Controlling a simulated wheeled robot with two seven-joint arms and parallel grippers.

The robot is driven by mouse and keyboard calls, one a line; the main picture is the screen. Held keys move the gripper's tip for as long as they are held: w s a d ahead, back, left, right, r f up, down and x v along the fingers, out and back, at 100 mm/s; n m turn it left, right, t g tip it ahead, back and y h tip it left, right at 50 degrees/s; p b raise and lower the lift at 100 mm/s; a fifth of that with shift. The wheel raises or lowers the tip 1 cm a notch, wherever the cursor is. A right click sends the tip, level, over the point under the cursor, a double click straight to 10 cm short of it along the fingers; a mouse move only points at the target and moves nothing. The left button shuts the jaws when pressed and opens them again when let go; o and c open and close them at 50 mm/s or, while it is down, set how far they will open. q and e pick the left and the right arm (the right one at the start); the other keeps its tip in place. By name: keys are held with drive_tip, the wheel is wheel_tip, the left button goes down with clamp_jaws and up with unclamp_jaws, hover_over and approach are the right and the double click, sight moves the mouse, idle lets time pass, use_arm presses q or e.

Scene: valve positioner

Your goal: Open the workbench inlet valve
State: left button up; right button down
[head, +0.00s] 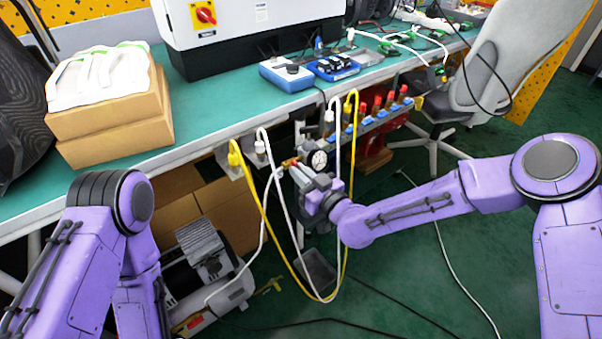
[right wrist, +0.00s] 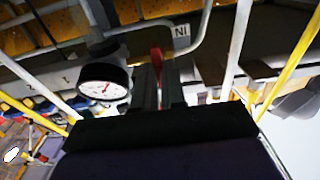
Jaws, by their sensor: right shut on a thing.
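The workbench inlet valve shows in the right wrist view as a narrow red handle (right wrist: 156,60) between my fingers. The gauge also shows in the right wrist view (right wrist: 103,87), left of the fingers. My right gripper (head: 302,176) reaches in from the right under the bench. Its dark fingers (right wrist: 159,85) are shut on the red handle, and they hide part of it. My left arm is at the lower left, and its gripper is out of sight.
White and yellow hoses (head: 262,205) hang in loops close around my right gripper. A manifold with several red-capped valves (head: 376,108) is to the right under the green bench (head: 215,112). A grey compressor-like machine (head: 232,292) stands on the floor at lower left.

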drive_tip(key=m, duration=0.6)
drive_tip(key=m+b, duration=0.1)
drive_tip(key=m, duration=0.4)
drive_tip(key=m+b, duration=0.1)
drive_tip(key=m, duration=0.5)
drive_tip(key=shift+w+d+f+m, duration=0.1)
drive_tip(key=shift+d+f+m, duration=0.15)
drive_tip(key=shift+f+m, duration=0.05)
drive_tip(key=shift+b, duration=0.3)
drive_tip(key=c, duration=1.2)
unclamp_jaws()
